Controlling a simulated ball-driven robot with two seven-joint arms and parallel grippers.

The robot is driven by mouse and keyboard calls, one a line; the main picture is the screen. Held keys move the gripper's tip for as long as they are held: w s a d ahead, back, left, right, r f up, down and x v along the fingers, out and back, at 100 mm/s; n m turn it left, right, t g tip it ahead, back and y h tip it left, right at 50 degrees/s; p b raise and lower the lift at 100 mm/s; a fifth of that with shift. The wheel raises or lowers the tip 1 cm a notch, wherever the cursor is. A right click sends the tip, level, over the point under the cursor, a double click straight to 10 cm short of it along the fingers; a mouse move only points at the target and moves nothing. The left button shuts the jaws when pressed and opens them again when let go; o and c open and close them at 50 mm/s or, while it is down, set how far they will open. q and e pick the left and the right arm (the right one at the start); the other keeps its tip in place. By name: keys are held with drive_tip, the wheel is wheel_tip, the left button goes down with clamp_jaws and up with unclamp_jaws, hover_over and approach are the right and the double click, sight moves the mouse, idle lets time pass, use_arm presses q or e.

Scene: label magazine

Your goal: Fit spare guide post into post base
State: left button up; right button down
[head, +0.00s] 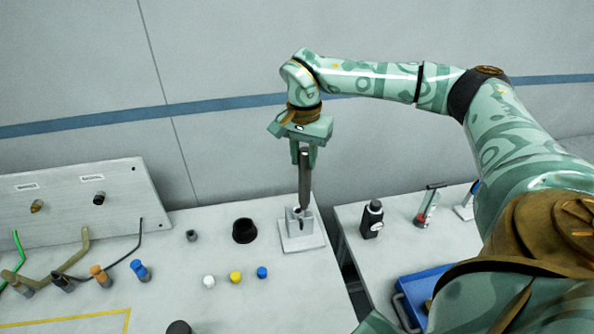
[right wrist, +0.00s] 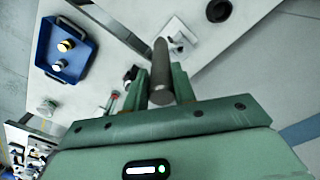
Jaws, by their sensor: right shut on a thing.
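My right gripper (head: 305,162) is shut on a dark grey guide post (head: 304,185) and holds it upright. The post also shows between the fingers in the right wrist view (right wrist: 161,75). The post base (head: 301,240) is a pale square plate with a raised socket, near the right edge of the left table. The post's lower end overlaps the socket in the head view; I cannot tell whether it is inside or just above. In the right wrist view the base (right wrist: 180,28) lies partly behind the post. My left gripper is not in view.
A black round cup (head: 245,231) stands left of the base, with white, yellow and blue caps (head: 235,277) in front. A sloped panel (head: 70,200) stands at the left. Across a gap, the right table holds a black bottle (head: 372,220) and a blue tray (head: 425,290).

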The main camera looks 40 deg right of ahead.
drive_tip(key=w+d+f+b, duration=0.1)
drive_tip(key=w+d+f, duration=0.4)
drive_tip(key=w+f, duration=0.3)
drive_tip(key=shift+f, duration=1.8)
drive_tip(key=c, duration=1.1)
unclamp_jaws()
drive_tip(key=shift+c, duration=0.2)
wheel_tip(320, 180, up, 13)
drive_tip(key=shift+f+p, duration=0.2)
drive_tip(key=shift+p, duration=0.15)
